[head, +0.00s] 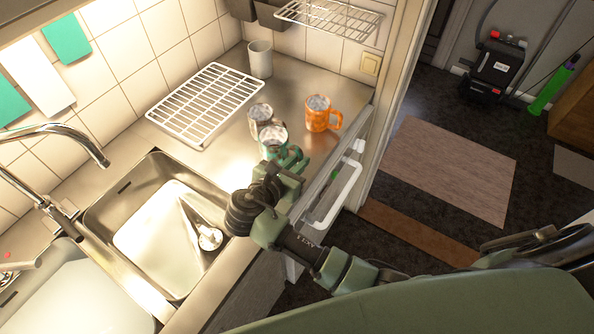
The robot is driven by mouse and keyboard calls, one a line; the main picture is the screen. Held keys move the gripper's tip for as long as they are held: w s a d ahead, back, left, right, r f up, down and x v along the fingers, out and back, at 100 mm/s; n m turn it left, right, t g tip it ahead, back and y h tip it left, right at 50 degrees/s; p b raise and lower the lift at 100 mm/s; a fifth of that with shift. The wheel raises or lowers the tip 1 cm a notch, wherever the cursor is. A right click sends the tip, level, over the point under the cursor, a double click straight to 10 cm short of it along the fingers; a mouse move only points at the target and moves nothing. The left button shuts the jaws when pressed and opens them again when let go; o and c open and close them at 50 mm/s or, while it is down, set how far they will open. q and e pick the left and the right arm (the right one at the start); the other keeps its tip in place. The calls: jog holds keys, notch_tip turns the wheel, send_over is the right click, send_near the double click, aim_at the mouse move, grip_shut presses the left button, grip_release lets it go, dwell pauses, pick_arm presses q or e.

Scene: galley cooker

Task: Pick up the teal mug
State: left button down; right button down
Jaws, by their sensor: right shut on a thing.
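The teal mug (271,149) is by the front edge of the steel counter, its pale inside facing up. My right gripper (290,157) is at the mug's near right side and shut on it. The fingers and wrist hide part of the mug's lower side. I cannot tell whether its base touches the counter. My left gripper is out of view.
A pale mug (260,113) stands close behind the teal one, and an orange mug (319,116) stands to the right. A white wire rack (205,103) and a white cup (260,60) are further back. The sink (165,235) is at the left. An appliance with a white handle (337,195) is below the counter edge.

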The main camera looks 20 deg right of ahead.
notch_tip(320, 180, up, 15)
jog(key=b, duration=0.1)
dwell(0.5)
